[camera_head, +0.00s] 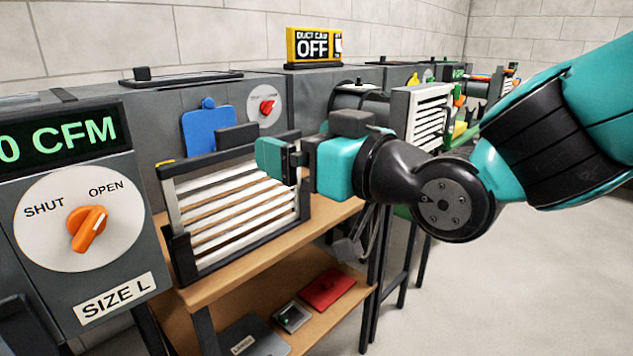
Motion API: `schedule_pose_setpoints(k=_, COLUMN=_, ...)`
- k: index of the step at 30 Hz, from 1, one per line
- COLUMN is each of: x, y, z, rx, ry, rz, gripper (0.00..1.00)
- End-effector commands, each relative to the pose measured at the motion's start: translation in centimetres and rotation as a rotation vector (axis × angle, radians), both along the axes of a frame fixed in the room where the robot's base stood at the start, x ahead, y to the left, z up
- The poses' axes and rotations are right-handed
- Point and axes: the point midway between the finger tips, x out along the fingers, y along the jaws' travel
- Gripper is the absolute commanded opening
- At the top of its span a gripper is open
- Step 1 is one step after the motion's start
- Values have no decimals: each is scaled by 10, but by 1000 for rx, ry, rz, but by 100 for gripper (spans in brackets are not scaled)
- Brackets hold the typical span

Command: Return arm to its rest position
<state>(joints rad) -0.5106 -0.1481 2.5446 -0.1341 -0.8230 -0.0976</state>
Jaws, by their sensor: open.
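My gripper (283,160) is at the end of my teal and black arm, which reaches in from the right. It points left, in front of the right part of a white slatted grille with a black frame (236,215). The jaws are open and I see nothing between them. Whether the gripper touches the grille's frame or is apart from it, I cannot tell. The arm's wrist hides part of the grey duct and machines behind it.
An orange knob (87,228) on a SHUT/OPEN dial is at the left. A wooden shelf (262,250) holds the grille; a red item (326,289) lies on the lower shelf. Floor at the right (540,280) is clear.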

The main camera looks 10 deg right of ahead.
Motion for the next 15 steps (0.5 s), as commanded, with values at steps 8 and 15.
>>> schedule_pose_setpoints(k=8, x=-11, y=-8, z=-3, rx=-3, ry=9, rz=-1, gripper=100)
schedule_pose_setpoints(k=15, x=-27, y=-14, z=-57, rx=-133, ry=332, rz=41, gripper=100)
